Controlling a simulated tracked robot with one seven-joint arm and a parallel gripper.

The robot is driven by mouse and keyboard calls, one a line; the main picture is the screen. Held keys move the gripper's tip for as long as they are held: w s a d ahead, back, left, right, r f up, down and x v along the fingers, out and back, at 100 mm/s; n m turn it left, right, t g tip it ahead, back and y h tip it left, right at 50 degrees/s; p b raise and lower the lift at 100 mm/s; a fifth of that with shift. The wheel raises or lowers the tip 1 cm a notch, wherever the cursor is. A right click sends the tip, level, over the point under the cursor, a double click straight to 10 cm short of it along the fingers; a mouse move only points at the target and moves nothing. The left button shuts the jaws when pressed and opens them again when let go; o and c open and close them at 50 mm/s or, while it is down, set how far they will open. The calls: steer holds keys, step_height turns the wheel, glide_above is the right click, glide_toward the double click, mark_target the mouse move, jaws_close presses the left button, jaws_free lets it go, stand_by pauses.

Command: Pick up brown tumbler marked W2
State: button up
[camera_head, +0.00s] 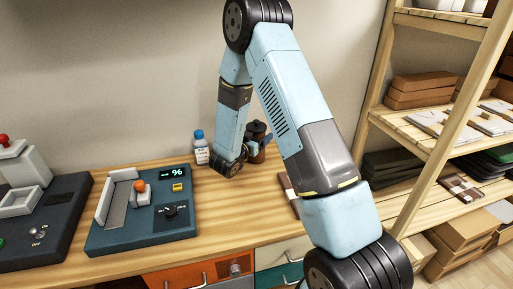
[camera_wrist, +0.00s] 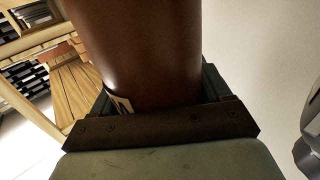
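A white bottle with a blue cap (camera_head: 201,150) stands just left of my wrist. A scale-like device with a display (camera_head: 143,212) and a dark machine (camera_head: 45,220) occupy the bench's left. Wooden shelves (camera_head: 440,125) with boxes stand at right. The bench front centre is mostly clear.

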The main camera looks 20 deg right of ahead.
steer(key=c, duration=0.7)
steer(key=shift+r, duration=0.1)
